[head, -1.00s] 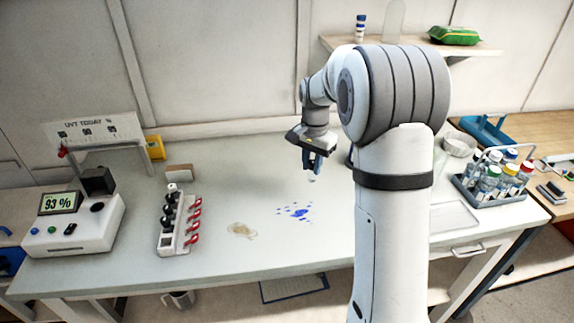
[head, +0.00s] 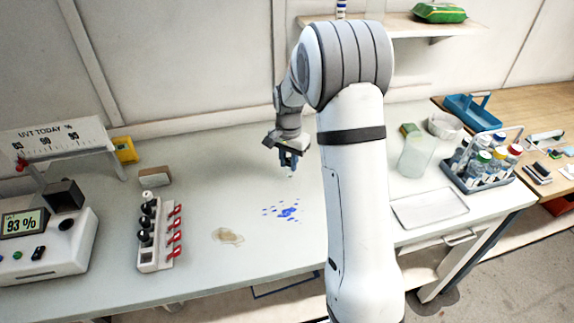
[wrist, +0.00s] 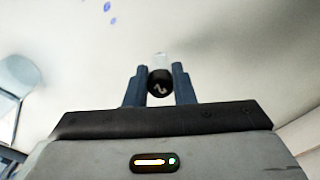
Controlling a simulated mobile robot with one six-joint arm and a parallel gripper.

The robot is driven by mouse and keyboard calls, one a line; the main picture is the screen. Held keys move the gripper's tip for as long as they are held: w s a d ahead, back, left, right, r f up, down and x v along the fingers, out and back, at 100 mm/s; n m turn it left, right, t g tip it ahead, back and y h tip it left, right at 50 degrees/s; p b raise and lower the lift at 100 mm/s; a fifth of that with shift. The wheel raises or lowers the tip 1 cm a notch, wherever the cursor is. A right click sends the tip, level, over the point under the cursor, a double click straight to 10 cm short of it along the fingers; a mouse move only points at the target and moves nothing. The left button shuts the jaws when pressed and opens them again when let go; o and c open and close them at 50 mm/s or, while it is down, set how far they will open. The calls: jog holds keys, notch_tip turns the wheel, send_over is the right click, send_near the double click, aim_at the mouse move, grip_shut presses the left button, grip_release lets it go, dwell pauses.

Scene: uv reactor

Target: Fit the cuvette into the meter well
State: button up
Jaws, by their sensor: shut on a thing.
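My gripper (head: 289,165) hangs above the back middle of the bench, well right of the meter. Its blue fingers in the wrist view (wrist: 160,88) are shut on a cuvette (wrist: 160,82) with a round black cap bearing a pale mark. The cuvette's clear body shows faintly beyond the cap. In the head view only a small pale tip shows below the fingers, clear of the bench. The meter (head: 74,254) is a white box at the left with a 93 % display, cut by the picture edge. A black block (head: 64,197) stands on its top; I cannot make out the well opening.
A white rack (head: 150,262) with black knobs and red tags stands right of the meter. A brown stain (head: 228,236) and blue spots (head: 287,210) mark the bench. A UVT sign (head: 52,142) stands behind the meter. A bottle carrier (head: 480,180) is at the right.

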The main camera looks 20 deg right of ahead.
jog(key=shift+f, duration=1.1)
jog(key=shift+f, duration=0.2)
jog(key=o, duration=0.9)
jog(key=shift+r, duration=0.1)
jog(key=shift+o, duration=0.2)
